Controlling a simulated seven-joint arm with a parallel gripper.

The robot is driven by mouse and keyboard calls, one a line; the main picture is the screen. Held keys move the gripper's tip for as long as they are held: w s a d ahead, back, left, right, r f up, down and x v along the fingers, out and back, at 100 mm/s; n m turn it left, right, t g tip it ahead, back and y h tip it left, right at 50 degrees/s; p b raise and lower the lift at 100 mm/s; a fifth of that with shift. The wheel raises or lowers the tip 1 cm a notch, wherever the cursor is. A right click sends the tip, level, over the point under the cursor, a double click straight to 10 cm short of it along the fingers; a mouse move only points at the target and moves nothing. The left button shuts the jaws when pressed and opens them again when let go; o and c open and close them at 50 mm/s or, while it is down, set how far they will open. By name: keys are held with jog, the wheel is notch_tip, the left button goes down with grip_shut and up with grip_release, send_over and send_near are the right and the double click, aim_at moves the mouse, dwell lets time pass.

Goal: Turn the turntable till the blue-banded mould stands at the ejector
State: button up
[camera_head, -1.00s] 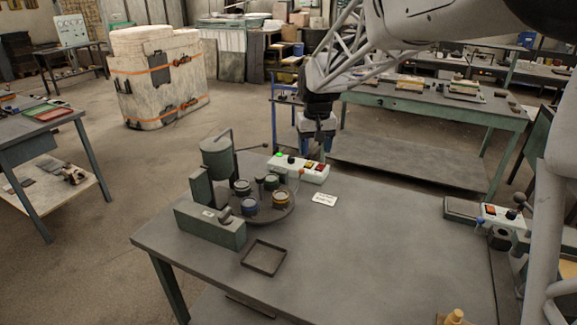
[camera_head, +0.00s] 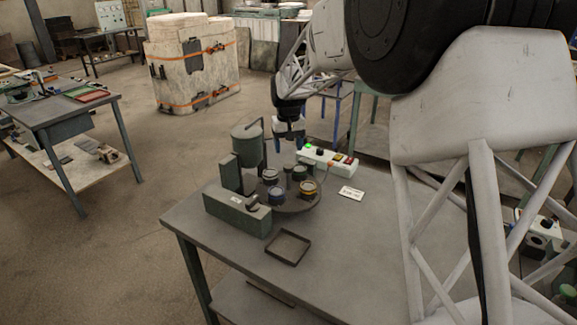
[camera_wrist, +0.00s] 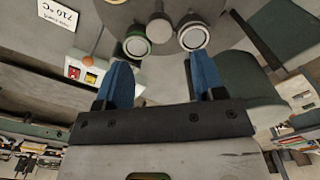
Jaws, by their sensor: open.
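The round grey turntable (camera_head: 301,207) stands on the table and carries several moulds around a centre post. The blue-banded mould (camera_head: 276,194) is on its front-left side, near the green box with a knob (camera_head: 237,214), which may be the ejector. A yellow-banded mould (camera_head: 307,189) is at front right. A green-banded mould (camera_head: 299,173) is behind it, and a grey-looking one (camera_head: 270,176) is at back left. My gripper (camera_head: 291,142) is behind and above the turntable. In the wrist view my gripper (camera_wrist: 162,78) is open and empty, with the green-banded mould (camera_wrist: 136,43) beyond its fingers.
A green pot (camera_head: 247,146) stands at the turntable's back left. A white button box (camera_head: 328,159) with a green light is close to my gripper's right. A white sign (camera_head: 350,193) and an empty square frame (camera_head: 288,247) lie on the table.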

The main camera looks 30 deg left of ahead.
aim_at(289, 166)
jog(key=shift+f, duration=0.1)
jog(key=shift+f, duration=3.8)
jog(key=shift+d, duration=0.1)
grip_shut()
